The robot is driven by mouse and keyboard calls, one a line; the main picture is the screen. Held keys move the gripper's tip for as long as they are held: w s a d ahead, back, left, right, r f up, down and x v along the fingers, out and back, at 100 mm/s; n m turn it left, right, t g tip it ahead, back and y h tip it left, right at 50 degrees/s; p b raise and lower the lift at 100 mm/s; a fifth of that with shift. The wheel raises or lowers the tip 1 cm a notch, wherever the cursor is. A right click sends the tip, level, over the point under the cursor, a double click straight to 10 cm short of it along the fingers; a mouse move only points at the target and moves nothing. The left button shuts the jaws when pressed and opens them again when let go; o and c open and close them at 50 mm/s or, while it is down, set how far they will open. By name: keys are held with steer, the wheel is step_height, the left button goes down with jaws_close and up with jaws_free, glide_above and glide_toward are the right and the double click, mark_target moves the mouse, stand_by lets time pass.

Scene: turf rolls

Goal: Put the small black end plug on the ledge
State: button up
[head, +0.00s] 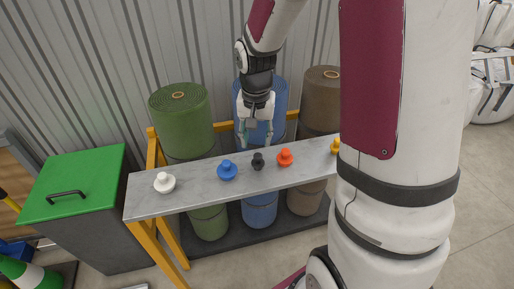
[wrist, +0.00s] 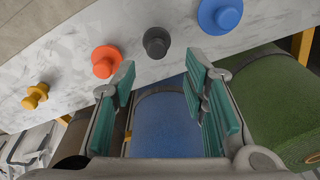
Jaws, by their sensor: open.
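The small black end plug (head: 258,161) stands on the grey stone-look ledge (head: 198,191), between a blue plug and an orange plug. In the wrist view the black plug (wrist: 156,43) is just beyond the fingertips, roughly in line with the gap between them. My gripper (head: 255,137) is on the far side of the ledge, in front of the blue turf roll. In the wrist view my gripper (wrist: 164,75) is open with its teal-padded fingers spread and nothing between them. No contact with the plug shows.
A white plug (head: 164,183), blue plug (head: 227,170), orange plug (head: 285,157) and yellow plug (head: 335,147) also stand on the ledge. Green (head: 182,119), blue (head: 280,103) and brown (head: 318,100) turf rolls stand behind. A green-lidded bin (head: 75,183) is at left.

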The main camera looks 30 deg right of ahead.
steer(key=s+a+r+n, duration=0.2)
steer(key=s+a+r, duration=0.1)
steer(key=s+r, duration=0.35)
steer(key=s+a+r+n, duration=0.25)
steer(key=s+r, duration=0.25)
steer(key=r, duration=0.3)
steer(key=s+a+n+t, duration=0.1)
steer(key=s+a, duration=0.1)
steer(key=s, duration=0.4)
steer(key=s+a+r+n, duration=0.1)
steer(key=s+a+n, duration=0.1)
steer(key=s, duration=0.5)
steer(key=shift+a+t+y, duration=0.3)
steer(key=shift+t+y, duration=0.1)
steer(key=shift+r+n, duration=0.2)
steer(key=shift+n, duration=0.05)
